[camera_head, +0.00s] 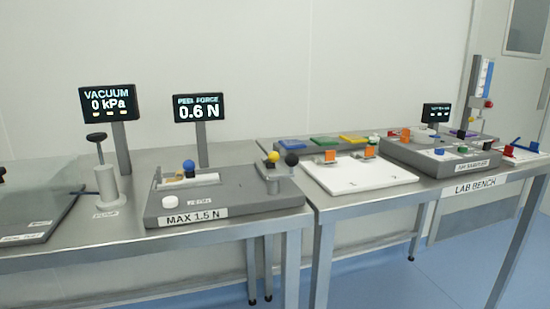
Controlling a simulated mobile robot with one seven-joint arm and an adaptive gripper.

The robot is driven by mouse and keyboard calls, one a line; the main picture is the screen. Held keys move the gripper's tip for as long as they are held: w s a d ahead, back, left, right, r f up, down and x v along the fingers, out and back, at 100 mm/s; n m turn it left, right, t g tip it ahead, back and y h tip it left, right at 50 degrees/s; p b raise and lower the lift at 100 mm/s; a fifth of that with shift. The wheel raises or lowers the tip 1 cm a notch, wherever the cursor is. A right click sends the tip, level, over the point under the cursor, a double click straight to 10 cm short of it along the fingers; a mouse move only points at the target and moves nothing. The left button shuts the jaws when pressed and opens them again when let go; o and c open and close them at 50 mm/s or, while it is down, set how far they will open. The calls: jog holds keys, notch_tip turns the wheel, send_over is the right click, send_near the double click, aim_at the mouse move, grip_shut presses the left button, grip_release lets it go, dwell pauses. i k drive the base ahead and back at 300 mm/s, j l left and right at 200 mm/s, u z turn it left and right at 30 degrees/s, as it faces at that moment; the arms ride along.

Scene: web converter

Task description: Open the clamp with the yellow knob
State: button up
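A small yellow knob (273,157) stands at the right end of a low grey peel fixture (235,203) labelled "MAX 1.5 N". It sits on top of a short grey post, the clamp (272,172). A black ball knob (291,159) is close beside it on the right. Whether the clamp is open or closed is too small to tell. A blue knob (188,166) stands at the fixture's left, and a white round button (171,204) is at its front left. My gripper is not in this view.
A screen (198,108) reads "PEEL FORCE 0.6 N"; another (108,102) reads "VACUUM 0 kPa". A pump (104,185) with a black handle stands left of the fixture. A white board (358,174) with orange blocks lies to the right on the lab bench (440,197).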

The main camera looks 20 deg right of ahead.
aim_at(273, 157)
jog(key=l+u, duration=0.1)
jog(key=l, duration=0.9)
jog(key=k+l+u, duration=0.15)
jog(key=l, duration=0.3)
jog(key=l+u, duration=0.1)
jog(key=l, duration=0.4)
jog(key=k+l, duration=0.1)
jog(key=l, duration=0.4)
jog(key=k+l+u, duration=0.15)
jog(key=l, duration=0.3)
jog(key=l+u, duration=0.1)
jog(key=l, duration=0.4)
jog(key=k+l, duration=0.15)
jog(key=l, duration=0.3)
jog(key=u, duration=0.05)
